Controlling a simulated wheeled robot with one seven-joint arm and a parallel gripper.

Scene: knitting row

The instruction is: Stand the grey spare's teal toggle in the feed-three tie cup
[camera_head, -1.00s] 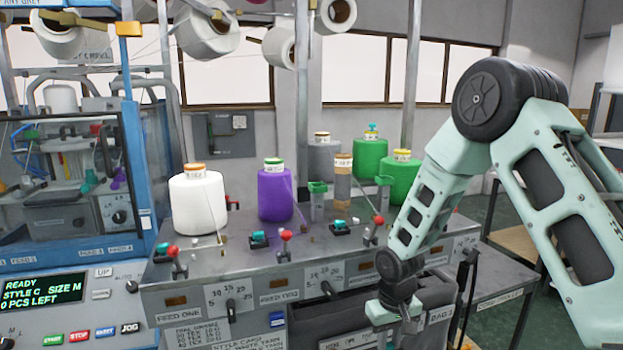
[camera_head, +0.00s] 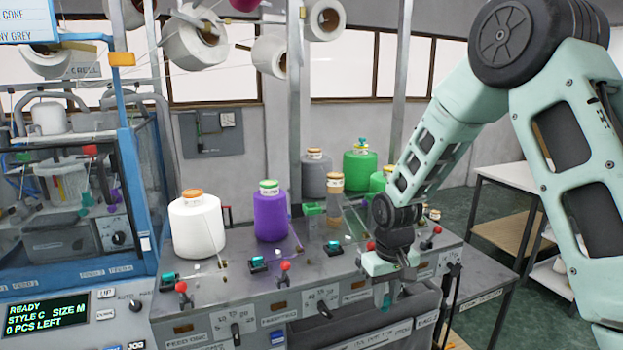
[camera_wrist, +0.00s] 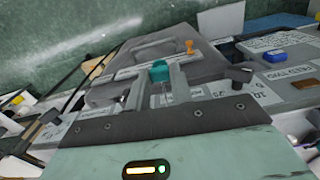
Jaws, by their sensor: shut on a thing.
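My gripper (camera_head: 388,292) is shut on a teal toggle, in front of the machine's front panel. In the wrist view the teal toggle (camera_wrist: 160,70) sits between the two fingertips (camera_wrist: 153,88). The grey spare cone (camera_head: 316,182) stands at the back, behind a nearly bare brown cone (camera_head: 335,212). A small green cup-like holder (camera_head: 313,208) is just left of the brown cone; I cannot tell whether it is the feed-three tie cup. The head view shows the held toggle only poorly.
A white cone (camera_head: 197,228) and a purple cone (camera_head: 270,217) stand to the left, a green cone (camera_head: 361,172) at the back.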

